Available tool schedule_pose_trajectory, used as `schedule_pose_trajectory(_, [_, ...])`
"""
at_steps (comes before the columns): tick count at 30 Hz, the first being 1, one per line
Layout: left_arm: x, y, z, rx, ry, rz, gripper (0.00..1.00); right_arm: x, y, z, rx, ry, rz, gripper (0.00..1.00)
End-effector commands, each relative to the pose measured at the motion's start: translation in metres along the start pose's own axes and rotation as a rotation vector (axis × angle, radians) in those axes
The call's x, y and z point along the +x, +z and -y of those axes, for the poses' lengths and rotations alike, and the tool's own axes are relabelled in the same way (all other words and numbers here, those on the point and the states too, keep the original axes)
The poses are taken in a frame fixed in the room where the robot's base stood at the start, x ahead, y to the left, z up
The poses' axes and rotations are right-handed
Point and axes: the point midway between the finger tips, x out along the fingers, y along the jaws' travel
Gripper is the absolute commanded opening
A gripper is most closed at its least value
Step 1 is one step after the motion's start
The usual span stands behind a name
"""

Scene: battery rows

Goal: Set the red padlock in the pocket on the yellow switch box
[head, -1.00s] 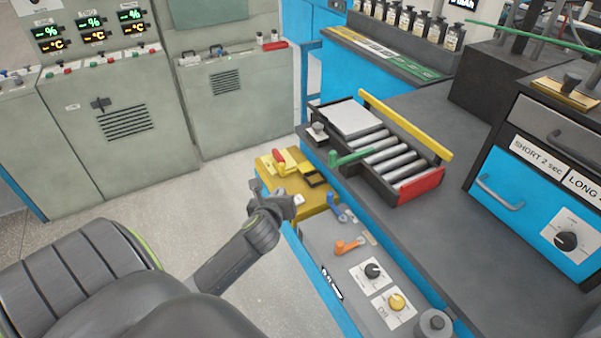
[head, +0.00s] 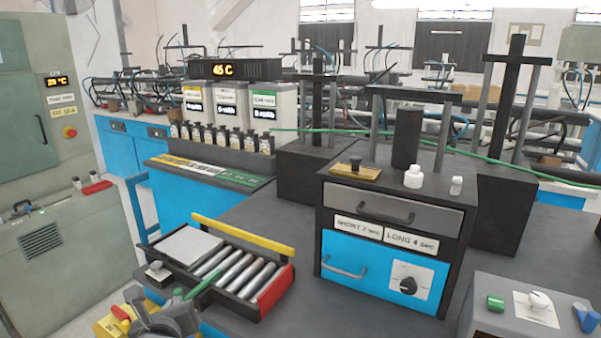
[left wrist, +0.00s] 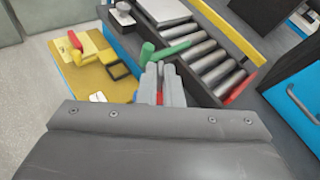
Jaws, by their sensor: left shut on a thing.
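The yellow switch box (left wrist: 85,72) is at the upper left of the left wrist view, and its corner (head: 106,326) shows at the bottom of the head view. It carries a red lever (left wrist: 75,40) and a small black-rimmed square pocket (left wrist: 119,72), with no padlock seen in the pocket. My left gripper (left wrist: 161,72) is shut, to the right of the pocket in that view; it also shows in the head view (head: 160,319). A little red, apparently the red padlock (left wrist: 159,98), shows between its fingers; the rest is hidden. My right gripper is out of view.
The roller tray (head: 240,268) with a green handle (left wrist: 166,50) and a yellow bar (head: 243,236) lies close beside my left gripper. A drawer unit (head: 385,262) stands right of it. Dark bench top (head: 280,218) is clear between them.

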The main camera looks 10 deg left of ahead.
Motion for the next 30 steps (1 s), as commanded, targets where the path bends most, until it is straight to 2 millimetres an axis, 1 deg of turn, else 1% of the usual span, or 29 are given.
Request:
schedule_pose_trajectory(1, [-0.013,0.016,0.026,0.006,-0.053,0.0,0.0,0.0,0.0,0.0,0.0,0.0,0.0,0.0])
schedule_pose_trajectory(3, [-0.029,0.031,0.052,0.035,-0.116,-0.015,0.0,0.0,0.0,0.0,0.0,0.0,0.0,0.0])
schedule_pose_trajectory(6, [-0.051,0.046,0.08,0.074,-0.198,-0.035,0.0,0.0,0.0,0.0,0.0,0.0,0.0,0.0])
schedule_pose_trajectory(10, [-0.073,0.058,0.104,0.113,-0.276,-0.058,0.0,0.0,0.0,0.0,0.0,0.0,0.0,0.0])
schedule_pose_trajectory(12, [-0.081,0.062,0.111,0.126,-0.303,-0.067,0.0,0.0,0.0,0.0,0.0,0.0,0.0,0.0])
schedule_pose_trajectory(16, [-0.088,0.064,0.117,0.14,-0.328,-0.077,0.0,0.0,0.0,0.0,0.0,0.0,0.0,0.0])
schedule_pose_trajectory(30, [-0.089,0.064,0.118,0.141,-0.329,-0.079,0.0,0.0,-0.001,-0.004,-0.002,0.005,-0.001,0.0])
